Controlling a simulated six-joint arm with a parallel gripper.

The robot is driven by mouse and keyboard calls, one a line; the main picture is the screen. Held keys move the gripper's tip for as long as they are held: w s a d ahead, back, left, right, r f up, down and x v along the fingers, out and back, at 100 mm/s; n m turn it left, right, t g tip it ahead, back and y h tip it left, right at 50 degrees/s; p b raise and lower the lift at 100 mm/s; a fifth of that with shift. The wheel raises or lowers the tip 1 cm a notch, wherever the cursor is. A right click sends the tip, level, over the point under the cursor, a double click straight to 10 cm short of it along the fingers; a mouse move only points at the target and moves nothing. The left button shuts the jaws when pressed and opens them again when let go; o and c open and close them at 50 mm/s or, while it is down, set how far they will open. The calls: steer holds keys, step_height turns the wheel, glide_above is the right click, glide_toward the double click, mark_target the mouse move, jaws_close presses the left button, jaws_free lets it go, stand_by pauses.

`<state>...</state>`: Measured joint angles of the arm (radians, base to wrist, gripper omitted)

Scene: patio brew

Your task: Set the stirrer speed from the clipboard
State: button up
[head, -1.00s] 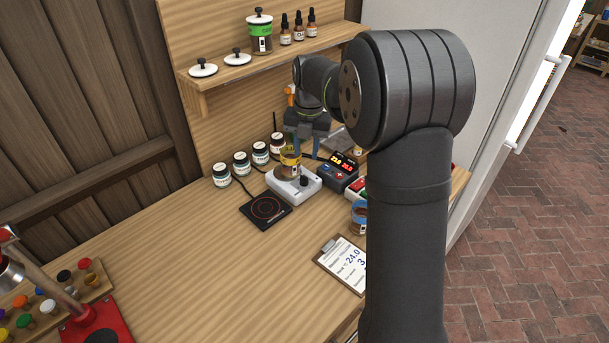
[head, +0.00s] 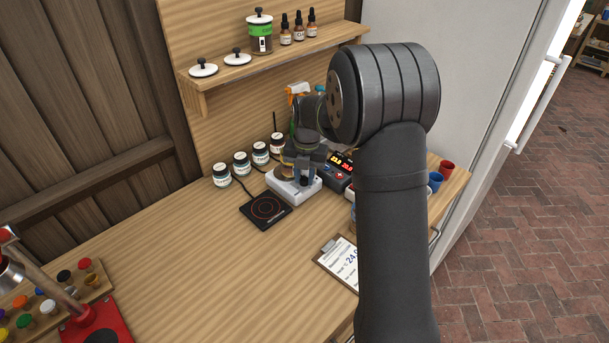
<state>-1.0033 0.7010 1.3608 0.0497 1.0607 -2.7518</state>
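The clipboard (head: 336,262) lies near the bench's front edge. Its sheet shows "24.0"; my arm covers its right part, and the other writing is not readable.
The black hot plate (head: 266,210) lies left of the stirrer. A dark controller with a lit display (head: 341,168) stands to its right. Several white-capped jars (head: 241,163) line the back. Red and blue cups (head: 436,180) stand at right. The bench's left middle is clear.

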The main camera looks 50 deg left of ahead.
steer(key=shift+c, duration=1)
steer(key=shift+m, duration=0.3)
